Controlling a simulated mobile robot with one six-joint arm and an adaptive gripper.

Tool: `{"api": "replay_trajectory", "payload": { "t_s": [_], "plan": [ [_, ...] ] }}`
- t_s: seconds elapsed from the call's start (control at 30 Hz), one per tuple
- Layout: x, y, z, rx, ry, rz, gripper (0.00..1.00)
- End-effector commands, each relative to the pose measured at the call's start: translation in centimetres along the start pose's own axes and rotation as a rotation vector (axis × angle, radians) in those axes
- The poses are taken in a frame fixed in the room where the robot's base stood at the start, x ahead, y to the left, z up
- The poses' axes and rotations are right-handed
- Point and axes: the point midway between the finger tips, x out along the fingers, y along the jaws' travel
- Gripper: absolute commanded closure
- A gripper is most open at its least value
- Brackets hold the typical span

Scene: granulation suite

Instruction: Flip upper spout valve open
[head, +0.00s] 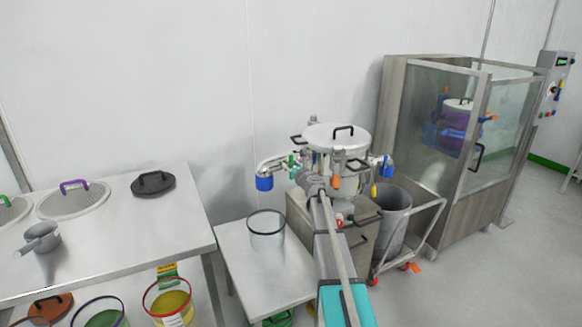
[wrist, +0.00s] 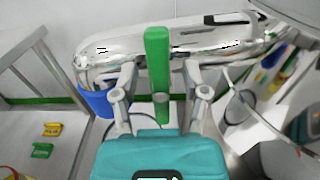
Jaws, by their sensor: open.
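A green valve lever (wrist: 158,48) stands upright in the middle of the wrist view, in front of a shiny metal spout (wrist: 112,46) with a blue end (wrist: 96,101). My gripper (wrist: 159,72) is open, with one finger on each side of the lever and a visible gap on both sides. In the head view the metal spout (head: 272,164) sticks out left from a lidded vessel (head: 322,137), its blue end (head: 264,183) hanging down. The green lever (head: 292,160) shows small beside it. My gripper (head: 312,184) is in front of the vessel and partly hides it.
A second blue-ended spout (head: 387,167) is on the vessel's right. A clear container (head: 266,230) stands on the low steel table (head: 240,262). A grey bin (head: 395,215) sits in a cart to the right. A glass-walled cabinet (head: 440,150) stands behind. The floor at right is clear.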

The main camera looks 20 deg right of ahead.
Motion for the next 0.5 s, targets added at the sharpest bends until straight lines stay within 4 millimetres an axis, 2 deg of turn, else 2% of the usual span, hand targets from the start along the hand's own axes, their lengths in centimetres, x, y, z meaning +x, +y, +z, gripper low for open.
{"api": "replay_trajectory", "payload": {
  "t_s": [0.17, 0.4, 0.47, 0.5],
  "plan": [
    [-0.02, 0.03, 0.0, 0.0, 0.0, 0.0, 0.42],
    [-0.02, 0.05, 0.0, 0.0, 0.0, 0.0, 0.87],
    [-0.02, 0.05, 0.0, 0.0, 0.0, 0.0, 0.98],
    [-0.02, 0.05, 0.0, 0.0, 0.0, 0.0, 1.0]
  ]
}}
